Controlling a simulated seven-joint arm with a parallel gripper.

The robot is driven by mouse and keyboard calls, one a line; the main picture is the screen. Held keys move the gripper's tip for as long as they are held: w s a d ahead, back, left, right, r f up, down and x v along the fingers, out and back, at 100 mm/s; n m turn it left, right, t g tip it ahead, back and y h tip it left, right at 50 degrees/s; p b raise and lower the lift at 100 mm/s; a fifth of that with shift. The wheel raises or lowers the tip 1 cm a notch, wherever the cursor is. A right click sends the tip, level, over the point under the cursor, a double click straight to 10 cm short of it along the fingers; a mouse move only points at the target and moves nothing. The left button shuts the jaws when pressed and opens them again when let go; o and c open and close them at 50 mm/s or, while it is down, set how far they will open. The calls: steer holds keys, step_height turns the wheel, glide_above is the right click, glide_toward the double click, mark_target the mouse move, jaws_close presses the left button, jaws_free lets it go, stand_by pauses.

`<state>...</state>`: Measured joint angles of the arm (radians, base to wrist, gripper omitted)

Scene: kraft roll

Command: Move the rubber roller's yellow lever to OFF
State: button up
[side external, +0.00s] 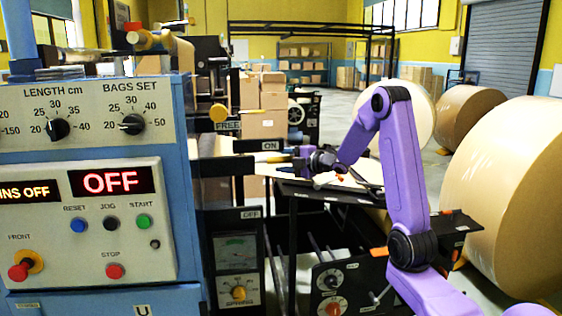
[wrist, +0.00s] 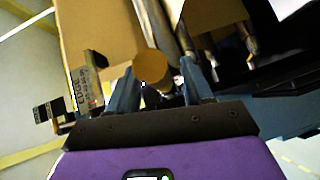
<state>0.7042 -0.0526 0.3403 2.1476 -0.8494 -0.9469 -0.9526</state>
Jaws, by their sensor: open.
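A yellow round knob on a lever (side external: 219,113) shows in the side view, just above a FREE label. An ON label (side external: 270,146) and, lower down, an OFF label (side external: 250,213) are on the dark machine frame. My gripper (side external: 292,157) is beside the ON label, pointing left. In the wrist view a yellow-ochre round knob (wrist: 153,93) appears between the two open fingers (wrist: 160,88). I cannot tell whether it is within their reach or beyond them. No lever knob is clear at my gripper in the side view.
A blue control cabinet (side external: 95,100) with dials and buttons stands at the left, its display reading OFF. A dial marked SPRING (side external: 238,292) is below the OFF label. Large kraft rolls (side external: 520,185) stand at the right. Cardboard boxes (side external: 265,122) are behind the machine.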

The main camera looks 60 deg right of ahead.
steer(key=shift+w+f, duration=0.1)
steer(key=shift+w, duration=0.45)
jaws_close()
steer(key=shift+f, duration=0.15)
